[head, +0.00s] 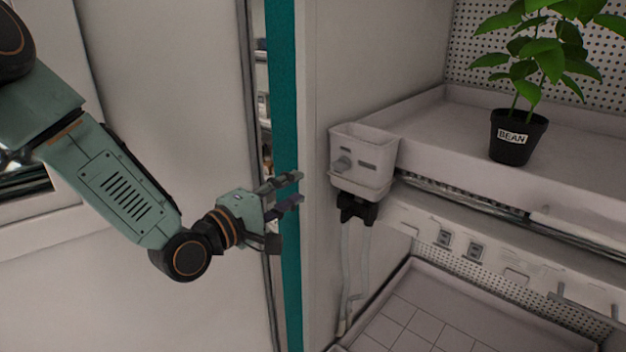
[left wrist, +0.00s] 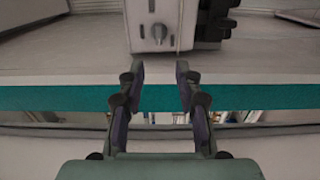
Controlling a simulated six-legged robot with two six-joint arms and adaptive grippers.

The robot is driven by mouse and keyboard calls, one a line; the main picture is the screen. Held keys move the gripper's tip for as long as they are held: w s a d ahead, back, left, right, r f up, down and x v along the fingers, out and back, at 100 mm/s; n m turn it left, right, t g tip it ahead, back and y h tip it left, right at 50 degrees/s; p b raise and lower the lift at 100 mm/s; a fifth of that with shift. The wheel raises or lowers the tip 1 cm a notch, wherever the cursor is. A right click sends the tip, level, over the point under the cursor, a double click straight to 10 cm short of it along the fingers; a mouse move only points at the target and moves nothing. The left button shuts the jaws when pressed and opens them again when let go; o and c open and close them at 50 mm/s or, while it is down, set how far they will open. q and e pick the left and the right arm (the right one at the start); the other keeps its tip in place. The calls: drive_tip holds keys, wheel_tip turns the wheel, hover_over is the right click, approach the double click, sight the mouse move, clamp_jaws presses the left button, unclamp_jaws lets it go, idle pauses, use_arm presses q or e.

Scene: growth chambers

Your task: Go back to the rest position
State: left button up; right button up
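My left gripper (head: 292,190) is in the middle of the head view, in front of the teal door-frame strip (head: 282,120). Its fingers point right, toward a pale control box (head: 362,160) with a knob, and are apart from it. In the left wrist view the two fingers of my left gripper (left wrist: 160,75) stand apart with nothing between them. The control box (left wrist: 158,22) with its knob is beyond the fingertips there. My right gripper is in neither view.
A potted plant labelled BEAN (head: 515,137) stands on the upper shelf tray (head: 430,108) at right. A lower tiled tray (head: 400,325) is below it. Hoses hang under the control box. A pale wall (head: 180,60) is behind my left arm.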

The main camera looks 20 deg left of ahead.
use_arm(q)
drive_tip(key=s+f+m+g+y+b, duration=0.2)
drive_tip(key=s+f+m+g, duration=0.25)
drive_tip(key=f, duration=0.75)
drive_tip(key=s+f+m+g+y+b, duration=0.2)
drive_tip(key=s+f+m+g, duration=0.3)
drive_tip(key=f, duration=0.6)
drive_tip(key=s+f+m+g+y+b, duration=0.1)
drive_tip(key=s+f+m+g+b, duration=0.1)
drive_tip(key=s+f, duration=0.9)
drive_tip(key=s+d+f+m+g+y+b, duration=0.1)
drive_tip(key=s+f+g+b, duration=0.4)
drive_tip(key=s+f, duration=0.7)
drive_tip(key=s+m+b, duration=0.1)
drive_tip(key=s, duration=0.3)
drive_tip(key=shift+d, duration=0.25)
drive_tip(key=shift+w+g, duration=0.1)
drive_tip(key=shift+g, duration=0.15)
